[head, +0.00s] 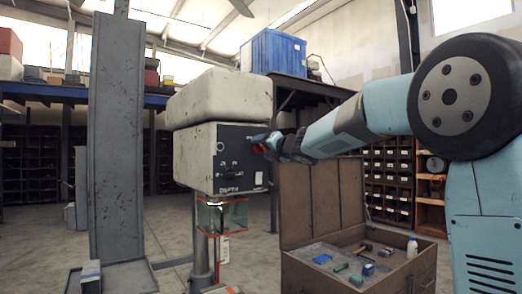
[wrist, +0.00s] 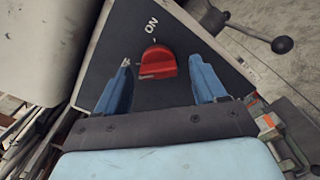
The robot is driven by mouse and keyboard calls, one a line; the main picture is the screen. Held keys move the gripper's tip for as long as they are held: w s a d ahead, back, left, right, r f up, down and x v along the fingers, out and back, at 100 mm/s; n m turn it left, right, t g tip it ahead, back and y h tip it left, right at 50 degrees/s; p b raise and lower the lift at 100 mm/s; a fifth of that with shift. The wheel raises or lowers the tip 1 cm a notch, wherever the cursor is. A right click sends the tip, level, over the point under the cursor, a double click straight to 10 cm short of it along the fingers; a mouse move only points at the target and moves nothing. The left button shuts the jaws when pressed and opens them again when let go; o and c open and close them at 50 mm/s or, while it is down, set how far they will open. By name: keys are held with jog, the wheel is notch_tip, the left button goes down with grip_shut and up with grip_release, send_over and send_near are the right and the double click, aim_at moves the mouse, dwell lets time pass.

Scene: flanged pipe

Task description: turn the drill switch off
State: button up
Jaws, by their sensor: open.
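The drill (head: 222,110) is a worn pale machine head with a dark front panel (head: 238,150). In the wrist view the red rotary drill switch (wrist: 158,65) sits on the dark panel (wrist: 180,28), its ridge close to the "ON" mark (wrist: 150,24). My gripper (wrist: 166,75) is open, with one blue finger on each side of the switch; I cannot tell whether either touches it. In the head view my gripper (head: 266,143) is at the right part of the panel and hides the switch.
A clear guard with red edges (head: 222,216) hangs below the drill head. An open brown toolbox (head: 350,262) with several small tools stands at the lower right. A grey column (head: 117,140) stands at the left. A lever with a black knob (wrist: 282,44) shows at upper right.

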jog(key=v, duration=1.3)
jog(key=shift+s+d, duration=0.25)
jog(key=shift+f, duration=0.1)
jog(key=s+d+f+m+h, duration=0.5)
jog(key=s+d+m+h, duration=0.15)
jog(key=m, duration=0.35)
jog(key=s+d+f+m+h, duration=0.45)
jog(key=d+m, duration=0.35)
jog(key=m, duration=0.3)
jog(key=s+f+m+g, duration=0.4)
jog(key=s+f+m, duration=0.2)
jog(key=s+f, duration=0.3)
jog(key=s+f+m+g+y, duration=0.1)
jog(key=s+f+m+g, duration=0.4)
jog(key=s, duration=0.9)
notch_tip(320, 180, down, 4)
jog(key=shift+d+f+m, duration=0.1)
jog(key=shift+d+m, duration=0.15)
jog(key=shift+m, duration=0.75)
